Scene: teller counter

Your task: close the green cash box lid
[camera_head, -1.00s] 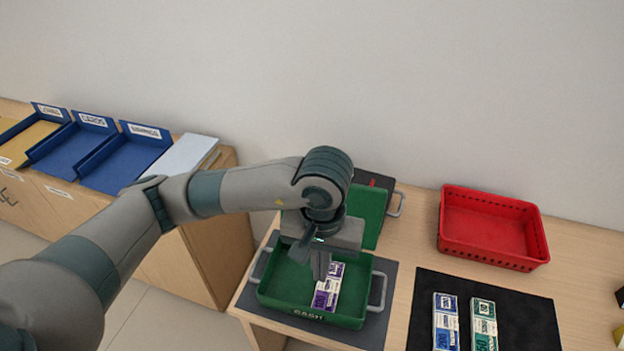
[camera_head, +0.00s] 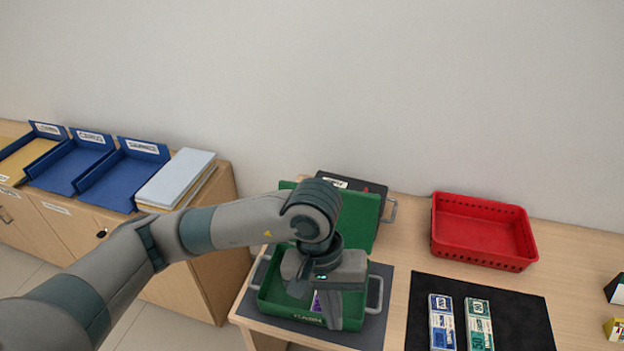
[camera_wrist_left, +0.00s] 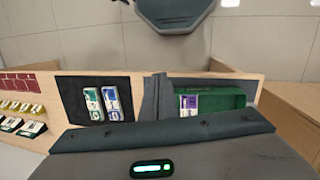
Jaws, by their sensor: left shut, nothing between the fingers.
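The green cash box (camera_head: 276,295) stands open on a dark mat with its label at the front. Its green lid (camera_head: 364,218) is raised behind it, partly hidden by my left arm. A purple note bundle (camera_head: 316,301) lies inside, mostly hidden by the gripper. My left gripper (camera_head: 333,313) is shut and empty, pointing down over the box's front right part. I cannot tell whether it touches the box. In the left wrist view the fingers (camera_wrist_left: 157,98) show beside the box (camera_wrist_left: 228,101). My right gripper is not in view.
A black case (camera_head: 352,183) stands behind the lid. A red basket (camera_head: 483,237) is at the right. Blue and green note bundles (camera_head: 479,325) lie on a black mat (camera_head: 520,310). Blue trays (camera_head: 115,185) and a white stack (camera_head: 177,180) stand on the left cabinet.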

